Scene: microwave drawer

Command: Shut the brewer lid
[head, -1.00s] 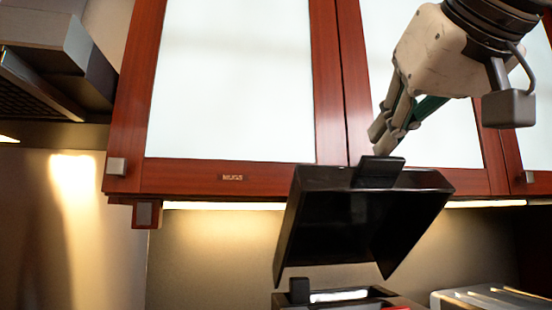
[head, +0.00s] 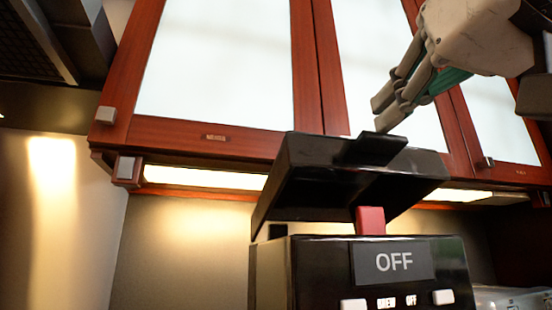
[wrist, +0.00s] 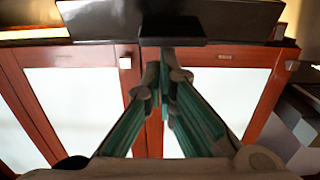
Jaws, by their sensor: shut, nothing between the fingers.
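The black brewer (head: 300,275) stands at the lower middle of the head view, with an "OFF" display on its front. Its black lid (head: 300,165) is raised and tilted, its underside facing forward, with a gap above the body. A tab (head: 370,149) sticks out from the lid's front edge. My gripper (head: 385,115) is shut and empty, just above the tab in the head view. In the wrist view the shut fingers (wrist: 166,70) point at the tab (wrist: 172,30) and the lid (wrist: 225,17). I cannot tell whether they touch it.
Red-framed wall cabinets (head: 215,135) with white panels hang behind the brewer, close to the raised lid. A red block (head: 370,220) shows at the top of the brewer body. A pale appliance (head: 510,298) stands at the lower right.

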